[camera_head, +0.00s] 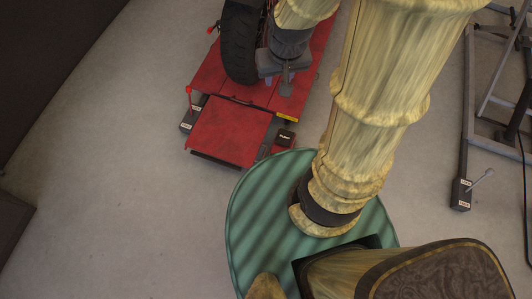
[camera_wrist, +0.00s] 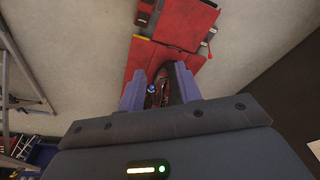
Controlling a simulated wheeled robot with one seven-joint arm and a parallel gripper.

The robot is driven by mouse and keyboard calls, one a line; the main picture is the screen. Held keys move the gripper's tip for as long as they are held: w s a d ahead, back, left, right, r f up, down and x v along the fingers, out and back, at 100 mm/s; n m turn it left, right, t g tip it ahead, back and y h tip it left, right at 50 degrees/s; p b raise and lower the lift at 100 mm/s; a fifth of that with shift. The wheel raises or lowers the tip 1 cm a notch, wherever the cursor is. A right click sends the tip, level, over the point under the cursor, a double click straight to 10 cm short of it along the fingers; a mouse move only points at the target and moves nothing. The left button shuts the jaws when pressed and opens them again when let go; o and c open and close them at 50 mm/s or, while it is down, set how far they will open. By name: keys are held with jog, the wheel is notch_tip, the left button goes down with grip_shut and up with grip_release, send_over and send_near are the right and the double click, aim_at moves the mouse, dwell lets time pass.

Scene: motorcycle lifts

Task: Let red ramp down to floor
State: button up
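The red ramp (camera_head: 228,131) is a flat plate at the near end of the red motorcycle lift (camera_head: 213,75). A dark strip shows under its near edge; I cannot tell its exact height above the floor. It also shows at the top of the wrist view (camera_wrist: 184,20). A red lever (camera_head: 189,97) stands at the ramp's left in the head view and shows at its right in the wrist view (camera_wrist: 208,56). My gripper (camera_head: 287,82) is over the lift deck, beyond the ramp and right of the tyre. Its fingers (camera_wrist: 160,72) are apart, with nothing visibly held.
A black motorcycle tyre (camera_head: 239,42) stands on the lift. A black pedal box (camera_head: 284,138) sits beside the ramp's right edge. A grey lift frame (camera_head: 467,100) stands at the right. Open floor (camera_head: 110,180) lies left of the ramp; a dark wall is farther left.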

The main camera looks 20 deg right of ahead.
jog(key=w+d+f+m+b, duration=0.1)
jog(key=w+f+b, duration=0.3)
jog(key=f+b, duration=0.85)
jog(key=w+d+f+m+b, duration=0.2)
jog(key=f+b, duration=0.5)
jog(key=f, duration=1.1)
jog(key=m+g+y+b, duration=0.1)
jog(key=m+y+b, duration=0.15)
jog(key=b, duration=1.75)
send_over(265, 152)
jog(key=s+d, duration=0.2)
jog(key=d, duration=0.1)
notch_tip(265, 152, down, 32)
jog(key=shift+m+h, duration=0.45)
jog(key=f+b, duration=0.3)
jog(key=f, duration=0.2)
jog(key=w+a+f+b, duration=0.1)
jog(key=f+b, duration=0.1)
jog(key=f, duration=0.4)
jog(key=w+a+f+b, duration=0.1)
jog(key=f+b, duration=0.2)
jog(key=f, duration=0.3)
jog(key=shift+a+b, duration=0.25)
jog(key=shift+b, duration=0.05)
jog(key=shift+c, duration=0.2)
grip_shut()
